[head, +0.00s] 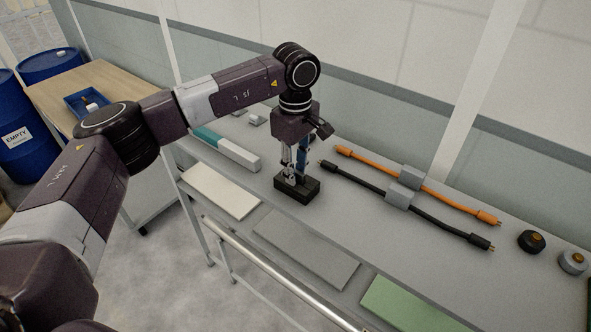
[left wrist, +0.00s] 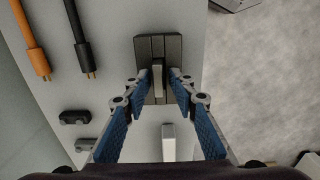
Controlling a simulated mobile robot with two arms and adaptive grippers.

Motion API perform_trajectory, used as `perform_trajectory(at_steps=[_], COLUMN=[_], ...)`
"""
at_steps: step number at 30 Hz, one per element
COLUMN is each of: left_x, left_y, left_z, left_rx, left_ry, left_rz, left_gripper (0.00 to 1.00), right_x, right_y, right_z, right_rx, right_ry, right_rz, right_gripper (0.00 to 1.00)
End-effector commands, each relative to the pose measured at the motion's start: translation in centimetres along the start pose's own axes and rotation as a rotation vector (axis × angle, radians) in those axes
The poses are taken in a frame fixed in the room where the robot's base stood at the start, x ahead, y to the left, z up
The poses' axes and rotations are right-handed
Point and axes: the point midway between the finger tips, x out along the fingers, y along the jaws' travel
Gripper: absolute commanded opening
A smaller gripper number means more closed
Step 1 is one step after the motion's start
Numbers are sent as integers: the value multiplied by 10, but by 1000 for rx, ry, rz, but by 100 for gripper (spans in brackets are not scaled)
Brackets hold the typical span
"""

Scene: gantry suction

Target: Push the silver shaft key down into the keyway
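A black block (head: 297,190) with a lengthwise groove stands near the front edge of the bench; it also shows at the top middle of the left wrist view (left wrist: 158,46). The silver shaft key (left wrist: 158,76) shows there as a small grey bar in line with the groove. How deep it sits cannot be told. My left gripper (head: 291,178) points down over the block. In the left wrist view its blue fingers (left wrist: 160,88) stand on either side of the key, apart, with narrow gaps visible. My right gripper is in neither view.
An orange cable (head: 365,161) and a black cable (head: 362,186) lie to the right, with grey blocks (head: 404,193) across them. A teal and white bar (head: 228,149) lies left of the block. Round knobs (head: 531,241) stand far right.

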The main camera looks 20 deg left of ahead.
Motion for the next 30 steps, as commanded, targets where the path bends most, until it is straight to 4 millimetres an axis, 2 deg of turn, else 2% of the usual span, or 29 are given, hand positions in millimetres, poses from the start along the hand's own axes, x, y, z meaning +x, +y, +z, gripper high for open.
perform_trajectory(at_steps=[9,13,24,30], left_x=[2,-8,-85,-112], left_y=[-1,-1,0,0], left_z=[0,0,0,0], left_rx=[0,0,0,-1], left_ry=[0,1,1,1], left_rz=[-5,-3,3,1], left_gripper=[28,28,28,28], right_x=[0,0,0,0], right_y=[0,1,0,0], right_z=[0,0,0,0], right_rx=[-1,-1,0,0], right_ry=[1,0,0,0], right_rz=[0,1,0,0], right_gripper=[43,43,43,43])
